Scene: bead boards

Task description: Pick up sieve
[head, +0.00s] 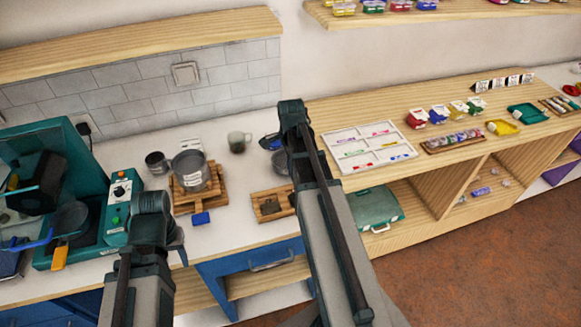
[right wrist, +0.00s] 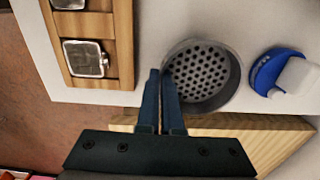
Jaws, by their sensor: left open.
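The sieve (right wrist: 208,72) is a round grey dish with a perforated bottom, in the middle of the right wrist view. In the head view it is a dark round shape (head: 283,163) on the counter, partly hidden by my right arm. My right gripper (right wrist: 161,76) has its two fingers close together at the sieve's near-left rim, with the rim between the tips. I cannot tell whether the sieve is lifted. My left gripper (head: 176,243) is open over the counter's front edge, apart from the sieve; its fingers are mostly hidden by my arm.
A blue and white object (right wrist: 283,74) lies close beside the sieve. A wooden two-compartment tray (right wrist: 123,45) is on its other side. Teal machines (head: 116,205) stand at left.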

